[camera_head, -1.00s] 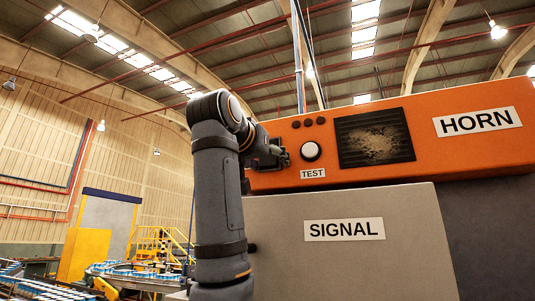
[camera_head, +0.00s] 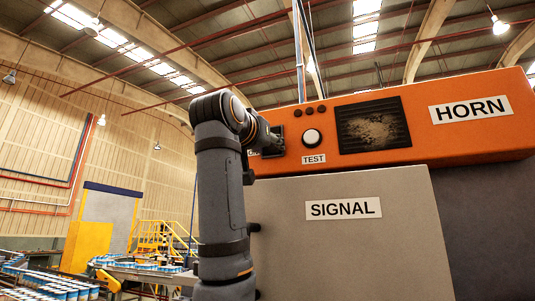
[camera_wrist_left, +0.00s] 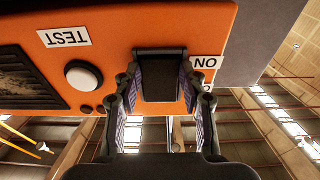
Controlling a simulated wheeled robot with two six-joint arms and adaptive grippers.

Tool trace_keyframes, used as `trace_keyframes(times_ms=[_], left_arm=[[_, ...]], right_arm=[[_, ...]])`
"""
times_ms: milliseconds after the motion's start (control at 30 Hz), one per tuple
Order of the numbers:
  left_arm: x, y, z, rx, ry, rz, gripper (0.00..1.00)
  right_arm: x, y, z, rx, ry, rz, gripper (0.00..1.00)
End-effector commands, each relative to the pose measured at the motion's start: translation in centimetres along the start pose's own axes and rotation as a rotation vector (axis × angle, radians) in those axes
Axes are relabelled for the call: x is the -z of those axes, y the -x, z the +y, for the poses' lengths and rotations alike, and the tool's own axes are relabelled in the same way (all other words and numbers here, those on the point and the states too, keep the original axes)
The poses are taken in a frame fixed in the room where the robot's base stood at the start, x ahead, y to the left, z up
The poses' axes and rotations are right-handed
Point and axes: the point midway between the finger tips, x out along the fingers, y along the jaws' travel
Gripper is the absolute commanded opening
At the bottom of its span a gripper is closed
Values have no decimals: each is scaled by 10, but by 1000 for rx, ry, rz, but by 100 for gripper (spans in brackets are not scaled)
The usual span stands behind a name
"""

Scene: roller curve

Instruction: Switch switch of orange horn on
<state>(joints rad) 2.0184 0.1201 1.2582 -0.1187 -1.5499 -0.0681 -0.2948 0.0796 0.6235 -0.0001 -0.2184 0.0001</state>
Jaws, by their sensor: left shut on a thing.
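The orange horn (camera_head: 440,140) is a long orange box labelled HORN, across the right of the head view. Its dark switch (camera_wrist_left: 160,75) shows in the wrist view, where the picture is upside down, beside a partly covered ON label (camera_wrist_left: 205,62). My left gripper (camera_head: 275,142) is at the left end of the horn's front face, and its arm hides part of that end. In the wrist view the two fingers of my left gripper (camera_wrist_left: 160,88) stand on either side of the switch, shut on it. The switch's exact position is hard to tell. My right gripper is not in view.
A white round button (camera_head: 312,137) with a TEST label sits just right of the gripper, then a dark grille (camera_head: 373,124). A grey SIGNAL box (camera_head: 350,250) stands below the horn. Conveyors with cans (camera_head: 60,290) are far off at lower left.

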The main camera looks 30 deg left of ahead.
Motion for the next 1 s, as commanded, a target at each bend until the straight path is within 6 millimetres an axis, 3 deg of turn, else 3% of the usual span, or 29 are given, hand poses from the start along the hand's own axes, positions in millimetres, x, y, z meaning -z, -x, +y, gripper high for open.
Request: trace_keyframes(times_ms=[33,100,467,500,633,1000], left_arm=[[-11,0,-1,1,0,36,10],[-10,-1,0,1,0,80,10],[-4,-2,0,0,0,112,10],[-4,-2,0,-1,0,111,47],[-4,-2,0,0,0,112,64],[-4,4,0,0,0,113,64]], right_arm=[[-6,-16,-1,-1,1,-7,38],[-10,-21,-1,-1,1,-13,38],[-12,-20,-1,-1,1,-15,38],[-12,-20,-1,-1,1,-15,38],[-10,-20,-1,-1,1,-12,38],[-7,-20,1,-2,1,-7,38]])
